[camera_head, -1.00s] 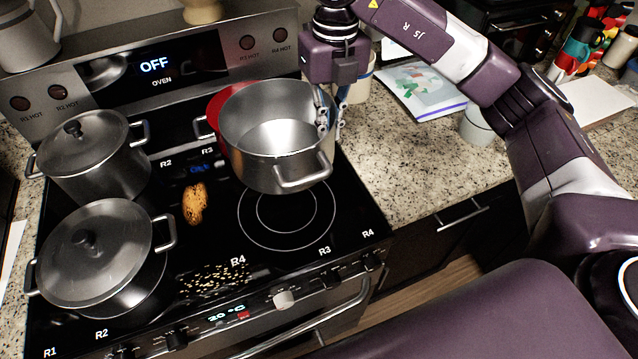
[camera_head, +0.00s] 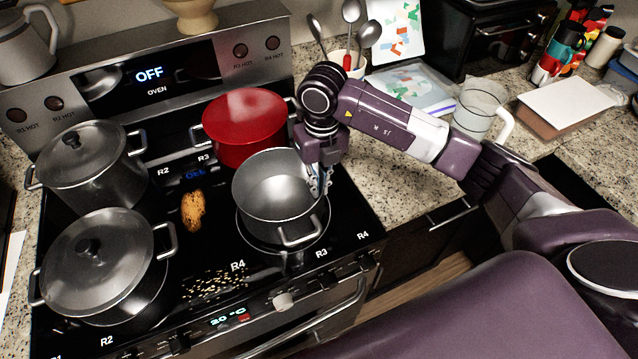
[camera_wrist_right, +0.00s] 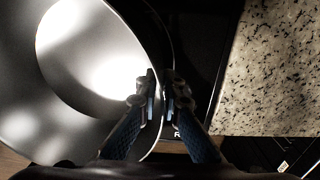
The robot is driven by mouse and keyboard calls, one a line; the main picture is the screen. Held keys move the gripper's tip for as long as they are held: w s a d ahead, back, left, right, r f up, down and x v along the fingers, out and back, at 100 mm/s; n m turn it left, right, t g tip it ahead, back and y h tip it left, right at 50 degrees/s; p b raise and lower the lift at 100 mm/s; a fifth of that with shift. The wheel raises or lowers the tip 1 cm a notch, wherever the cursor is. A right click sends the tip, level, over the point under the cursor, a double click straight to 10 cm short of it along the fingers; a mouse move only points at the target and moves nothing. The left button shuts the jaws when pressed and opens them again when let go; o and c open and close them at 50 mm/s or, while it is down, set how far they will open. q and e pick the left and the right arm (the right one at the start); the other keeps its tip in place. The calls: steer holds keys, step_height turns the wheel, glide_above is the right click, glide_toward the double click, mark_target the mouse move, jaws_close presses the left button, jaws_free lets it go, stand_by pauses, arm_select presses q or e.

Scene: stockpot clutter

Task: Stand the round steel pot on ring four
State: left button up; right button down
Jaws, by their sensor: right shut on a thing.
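The round steel pot (camera_head: 262,212) is open-topped and empty, over the front right ring (camera_head: 243,243) marked R4. It looks upright and low on the ring; I cannot tell whether its base touches the glass. My right gripper (camera_head: 318,184) is shut on the right side of its rim. In the right wrist view my right gripper (camera_wrist_right: 160,90) has its two fingers either side of the wall of the pot (camera_wrist_right: 60,135). My left gripper is not in view.
A red pot (camera_head: 247,130) stands right behind the steel pot. Two lidded pots (camera_head: 95,165) (camera_head: 95,262) stand on the left rings. A brown food piece (camera_head: 193,210) and scattered grains (camera_head: 215,283) lie on the glass. The counter (camera_head: 400,190) is to the right.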

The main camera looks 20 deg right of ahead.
steer(key=shift+f, duration=0.4)
steer(key=shift+f, duration=0.1)
steer(key=c, duration=2.6)
jaws_free()
steer(key=shift+f, duration=0.15)
steer(key=o, duration=0.5)
